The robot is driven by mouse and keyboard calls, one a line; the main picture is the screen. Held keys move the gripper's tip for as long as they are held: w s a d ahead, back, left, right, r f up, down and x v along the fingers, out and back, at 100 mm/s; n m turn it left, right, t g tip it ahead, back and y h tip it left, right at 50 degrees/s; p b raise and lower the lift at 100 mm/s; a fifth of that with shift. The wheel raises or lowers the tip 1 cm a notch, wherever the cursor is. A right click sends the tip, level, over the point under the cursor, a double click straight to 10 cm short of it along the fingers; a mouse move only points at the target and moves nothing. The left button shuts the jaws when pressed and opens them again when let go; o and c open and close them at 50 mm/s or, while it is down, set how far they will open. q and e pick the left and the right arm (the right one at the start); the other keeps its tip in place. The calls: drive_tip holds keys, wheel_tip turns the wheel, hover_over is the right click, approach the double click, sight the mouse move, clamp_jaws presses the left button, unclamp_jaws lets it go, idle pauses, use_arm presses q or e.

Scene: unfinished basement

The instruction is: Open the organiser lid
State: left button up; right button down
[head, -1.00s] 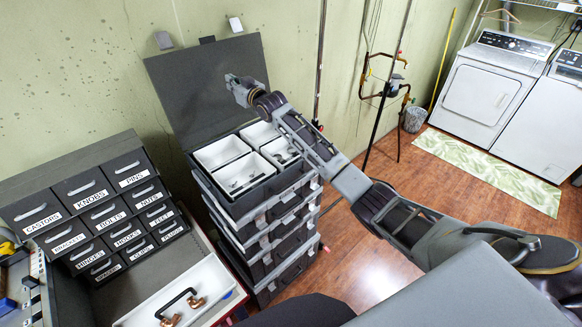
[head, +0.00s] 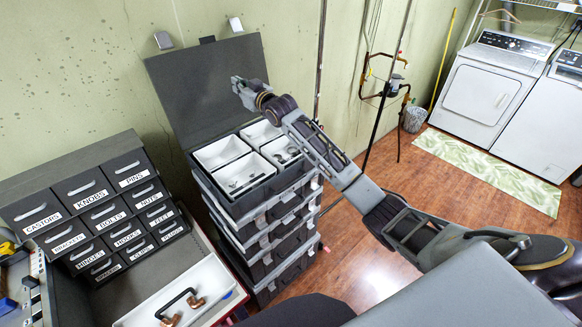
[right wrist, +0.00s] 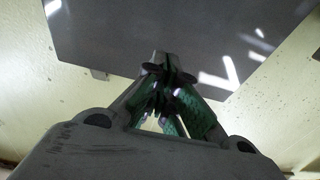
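The organiser (head: 262,190) is the top case of a dark grey stack beside the wall. Its lid (head: 190,85) stands open, raised upright and leaning slightly back behind the white bins. In the right wrist view the lid (right wrist: 110,35) is a broad grey panel beyond the fingers. My right gripper (head: 236,82) is in front of the lid's right part, above the bins. In the right wrist view its fingers (right wrist: 165,65) meet at the tips with nothing between them. I cannot tell whether the tips touch the lid. My left gripper is not in view.
A labelled drawer cabinet (head: 100,215) stands left of the stack. A white tray (head: 190,300) with a black handle and copper fittings lies in front of it. Pipes (head: 385,90) rise behind my right arm. Floor to the right is open, with washing machines (head: 490,80) beyond.

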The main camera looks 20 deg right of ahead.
drive_tip(key=r+v, duration=0.1)
drive_tip(key=v, duration=0.6)
drive_tip(key=shift+s, duration=0.3)
idle(0.9)
drive_tip(key=shift+d, duration=0.15)
drive_tip(key=shift+s, duration=0.15)
drive_tip(key=v, duration=1.1)
drive_tip(key=shift+s+d, duration=0.2)
drive_tip(key=shift+s, duration=0.15)
idle(0.4)
drive_tip(key=shift+f, duration=0.1)
idle(0.5)
